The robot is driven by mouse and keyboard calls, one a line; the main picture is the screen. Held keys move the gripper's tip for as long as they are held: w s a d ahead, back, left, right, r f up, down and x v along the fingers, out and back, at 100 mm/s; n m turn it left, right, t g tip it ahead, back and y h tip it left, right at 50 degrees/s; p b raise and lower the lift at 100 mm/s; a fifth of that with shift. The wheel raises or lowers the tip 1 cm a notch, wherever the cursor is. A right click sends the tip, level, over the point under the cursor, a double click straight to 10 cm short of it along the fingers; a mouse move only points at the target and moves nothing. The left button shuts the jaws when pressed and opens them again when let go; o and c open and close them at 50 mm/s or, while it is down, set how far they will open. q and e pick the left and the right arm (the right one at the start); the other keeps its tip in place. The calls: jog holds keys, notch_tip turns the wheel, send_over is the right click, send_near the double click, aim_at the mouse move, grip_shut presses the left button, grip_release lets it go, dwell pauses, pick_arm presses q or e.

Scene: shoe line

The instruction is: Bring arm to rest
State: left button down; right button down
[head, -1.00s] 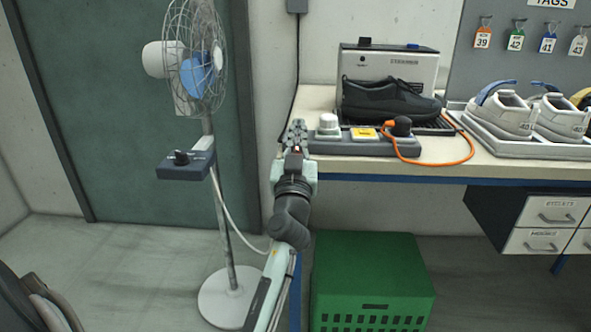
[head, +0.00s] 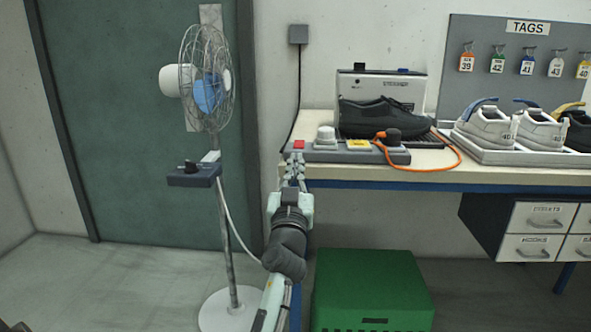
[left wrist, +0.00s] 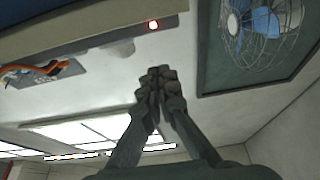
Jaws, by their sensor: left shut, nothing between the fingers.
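My left gripper (head: 293,168) is shut and empty. It points away from me at the front left corner of the workbench (head: 450,176), just below a red button (head: 298,145) on a grey control strip (head: 350,152). In the left wrist view its fingertips (left wrist: 160,76) are together with nothing between them. A gap to the bench edge cannot be judged exactly. My right gripper is not in view.
A standing fan (head: 206,80) with a hanging control box (head: 195,178) is left of my arm. A green crate (head: 371,285) is on the floor at right. A black shoe (head: 385,117), an orange cable (head: 452,150) and white shoes (head: 488,127) are on the bench. Floor between fan and crate is narrow.

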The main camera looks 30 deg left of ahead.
pick_arm(q)
jog(key=shift+f, duration=0.1)
dwell(0.4)
